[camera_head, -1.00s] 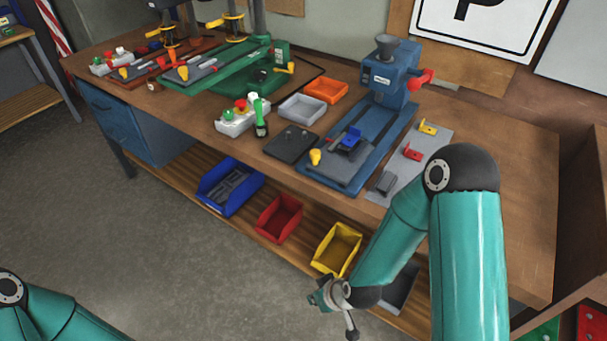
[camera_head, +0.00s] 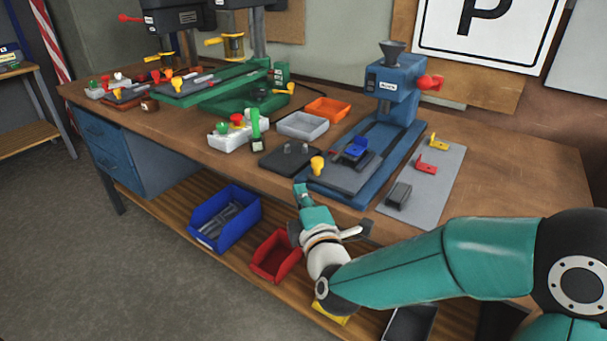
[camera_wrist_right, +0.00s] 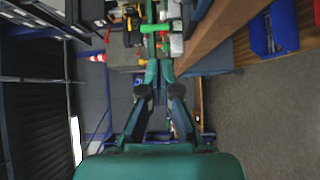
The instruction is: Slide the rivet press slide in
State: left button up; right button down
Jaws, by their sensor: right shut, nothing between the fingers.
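The blue rivet press (camera_head: 393,85) stands on the workbench at the right of centre, with a grey hopper on top and a red knob at its side. Its slide, a dark grey plate (camera_head: 345,177), sits at the front end of the press's blue base, out in front of the press head. A yellow knob (camera_head: 317,164) stands at the slide's front left, and a blue part (camera_head: 356,147) lies on the slide. My right gripper (camera_head: 302,190) is shut and empty at the bench's front edge, just in front of the yellow knob. It also shows in the right wrist view (camera_wrist_right: 159,72).
A grey plate (camera_head: 440,170) with yellow, red and dark brackets lies right of the press. Left are a dark plate (camera_head: 285,162), a control box (camera_head: 232,139), a grey tray (camera_head: 303,125) and an orange tray (camera_head: 327,108). Blue (camera_head: 226,218) and red bins (camera_head: 273,257) are on the shelf below.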

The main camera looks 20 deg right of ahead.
jog(key=shift+w+d+f+p, duration=0.1)
jog(key=shift+w+d+p, duration=0.1)
jog(key=shift+w+d, duration=0.8)
jog(key=shift+w+d+f+p, duration=0.15)
jog(key=shift+w+d, duration=0.3)
jog(key=shift+w, duration=1.2)
jog(key=shift+w+d+r+p, duration=0.1)
jog(key=shift+w+d+p, duration=0.1)
jog(key=shift+w+d, duration=0.8)
jog(key=shift+w+a, duration=0.3)
